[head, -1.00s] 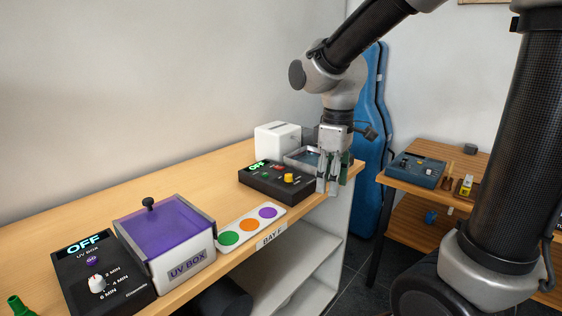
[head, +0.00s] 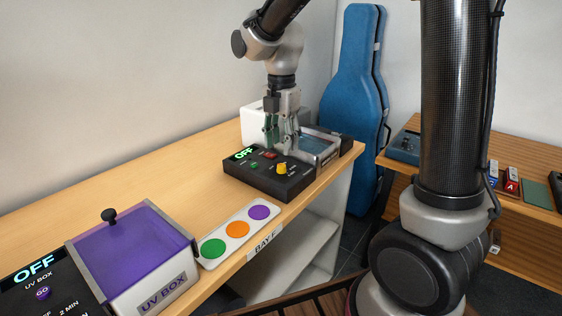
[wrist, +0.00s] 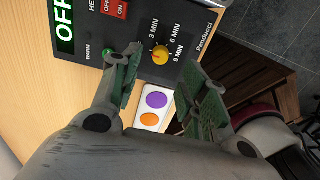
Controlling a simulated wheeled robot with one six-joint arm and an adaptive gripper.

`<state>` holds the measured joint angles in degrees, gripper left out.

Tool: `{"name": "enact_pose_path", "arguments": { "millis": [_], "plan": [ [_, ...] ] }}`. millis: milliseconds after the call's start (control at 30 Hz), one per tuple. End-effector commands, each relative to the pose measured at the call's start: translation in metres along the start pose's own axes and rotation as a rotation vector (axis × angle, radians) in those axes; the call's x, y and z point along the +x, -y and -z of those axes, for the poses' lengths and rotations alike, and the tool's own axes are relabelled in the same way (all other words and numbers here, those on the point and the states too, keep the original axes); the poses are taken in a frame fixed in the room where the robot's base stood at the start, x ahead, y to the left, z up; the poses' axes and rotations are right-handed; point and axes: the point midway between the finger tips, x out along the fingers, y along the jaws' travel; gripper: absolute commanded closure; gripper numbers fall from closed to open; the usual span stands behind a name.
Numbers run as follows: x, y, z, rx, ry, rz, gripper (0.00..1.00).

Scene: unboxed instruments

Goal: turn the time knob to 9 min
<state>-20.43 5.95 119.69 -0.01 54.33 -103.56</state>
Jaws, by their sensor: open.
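The yellow time knob (head: 281,169) sits on a black control box (head: 255,180) whose green display reads OFF. In the wrist view the knob (wrist: 160,55) has the marks 3 MIN, 6 MIN and 9 MIN around it. I cannot tell surely which mark it points to. My gripper (head: 282,144) is open and empty, above the back part of the control box. In the wrist view the knob shows between the tips of my gripper (wrist: 165,64), which looks apart from it.
A red switch (wrist: 115,8) and a green lamp (wrist: 108,51) are close to the knob. A clear-lidded chamber (head: 318,146) adjoins the control box. A tray with coloured discs (head: 223,229) and a purple-lidded UV box (head: 132,250) stand nearer on the bench.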

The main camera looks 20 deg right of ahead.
Motion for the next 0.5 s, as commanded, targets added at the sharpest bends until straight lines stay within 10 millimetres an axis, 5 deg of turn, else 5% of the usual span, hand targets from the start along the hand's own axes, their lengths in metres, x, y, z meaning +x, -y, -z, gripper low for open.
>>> {"name": "enact_pose_path", "arguments": {
  "millis": [300,500],
  "plan": [
    [0.053,0.001,0.0,0.003,-0.001,0.003,0.56],
    [0.067,0.001,0.0,0.004,0.0,0.001,0.56]
  ]
}}
